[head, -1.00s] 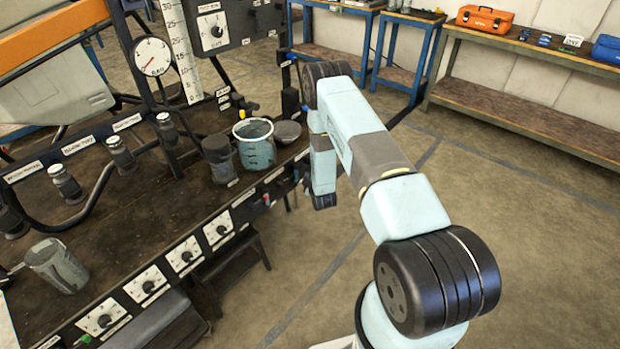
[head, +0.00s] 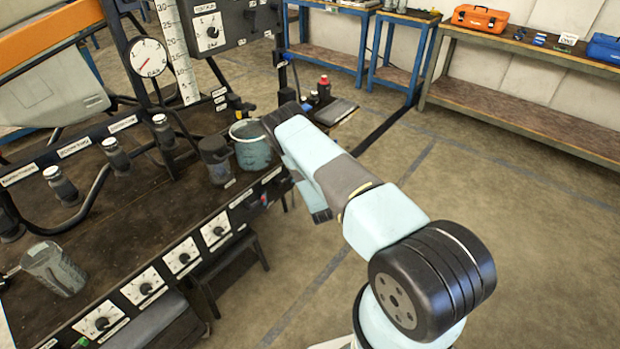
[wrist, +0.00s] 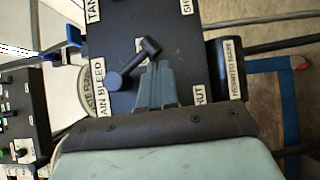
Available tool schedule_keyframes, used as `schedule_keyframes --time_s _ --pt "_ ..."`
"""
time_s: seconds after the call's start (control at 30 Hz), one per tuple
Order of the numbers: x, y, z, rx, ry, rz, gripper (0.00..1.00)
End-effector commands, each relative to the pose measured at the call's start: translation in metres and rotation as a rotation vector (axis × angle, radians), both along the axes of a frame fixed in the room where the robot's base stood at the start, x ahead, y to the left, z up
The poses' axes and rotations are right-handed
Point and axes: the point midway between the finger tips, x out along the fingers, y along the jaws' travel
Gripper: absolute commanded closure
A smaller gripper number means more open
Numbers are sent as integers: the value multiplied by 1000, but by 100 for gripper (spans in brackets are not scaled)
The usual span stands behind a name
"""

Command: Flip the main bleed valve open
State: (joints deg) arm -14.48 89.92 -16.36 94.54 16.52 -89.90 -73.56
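The main bleed valve's black lever (wrist: 131,65) shows in the wrist view on a dark panel (wrist: 190,60). Its round end is at lower left and its arm slants up to a thicker end at upper right. A label reading "AIN BLEED", partly cut off, is on the left, and a partly hidden label ending in "UT" is at lower right. My gripper (wrist: 154,68) has its grey fingers close together, with the tips just below and right of the lever's arm. They look shut; touch cannot be made out.
The bench (head: 95,240) carries a blue bucket (head: 252,152), a dark cup (head: 215,160), a clear jug (head: 55,268) and bottles. A gauge (head: 148,58) and ruler stand behind. Dials line the bench front. Floor (head: 480,210) on the right is clear.

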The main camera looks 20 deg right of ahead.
Motion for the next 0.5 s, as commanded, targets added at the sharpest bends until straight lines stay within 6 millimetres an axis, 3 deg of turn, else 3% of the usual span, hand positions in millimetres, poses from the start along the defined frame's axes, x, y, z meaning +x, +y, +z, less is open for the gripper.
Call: schedule_keyframes --time_s 0.1,0.37,0.5 --pt "4 -4 -1 -70 -52 2 100" --pt "13 -15 0 -65 -48 2 100" --pt "16 -21 -1 -177 -127 4 100"
